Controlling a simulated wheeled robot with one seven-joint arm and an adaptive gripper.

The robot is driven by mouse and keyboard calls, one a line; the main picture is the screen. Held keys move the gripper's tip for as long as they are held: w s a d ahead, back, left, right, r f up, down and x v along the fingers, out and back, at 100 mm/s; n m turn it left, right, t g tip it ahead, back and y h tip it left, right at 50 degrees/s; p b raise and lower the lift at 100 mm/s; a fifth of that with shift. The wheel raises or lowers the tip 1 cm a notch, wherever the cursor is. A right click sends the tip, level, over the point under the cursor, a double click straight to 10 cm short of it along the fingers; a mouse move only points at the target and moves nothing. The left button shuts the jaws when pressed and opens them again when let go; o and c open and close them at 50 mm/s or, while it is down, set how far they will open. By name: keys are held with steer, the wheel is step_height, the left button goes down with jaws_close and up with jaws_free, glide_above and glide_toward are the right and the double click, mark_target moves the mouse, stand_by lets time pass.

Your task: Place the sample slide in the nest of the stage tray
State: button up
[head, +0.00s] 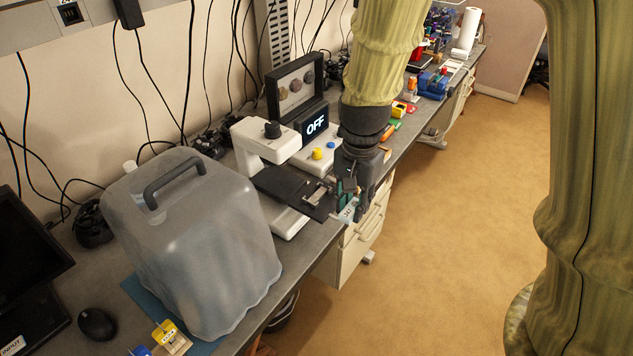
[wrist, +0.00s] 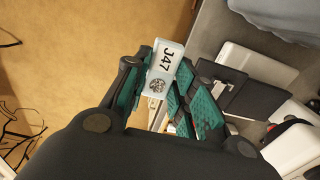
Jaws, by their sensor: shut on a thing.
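The sample slide (wrist: 165,66) is a small pale plate marked "J47" with a dark round pattern. My gripper (wrist: 160,92) is shut on it, with teal finger pads at its sides. In the head view my gripper (head: 352,200) is at the bench's front edge, right beside the dark stage tray (head: 285,188) of a white microscope-like device (head: 262,142). The slide shows in part below the fingers (head: 347,212). The tray also shows in the wrist view (wrist: 255,101), to the right of the slide and apart from it in the picture.
A large translucent cover with a dark handle (head: 200,240) stands left of the device. Small coloured items line the bench to the right. Floor in front is clear.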

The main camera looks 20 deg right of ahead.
steer(key=p, duration=0.5)
glide_above(319, 194)
steer(key=shift+w+f, duration=0.1)
steer(key=shift+f, duration=0.55)
steer(key=shift+f+p, duration=1.25)
steer(key=shift+f, duration=0.55)
steer(key=shift+f, duration=0.6)
steer(key=o, duration=1.1)
steer(key=shift+c, duration=0.2)
steer(key=shift+r, duration=0.7)
step_height(319, 194, up, 12)
steer(key=b, duration=0.5)
steer(key=shift+f, duration=0.1)
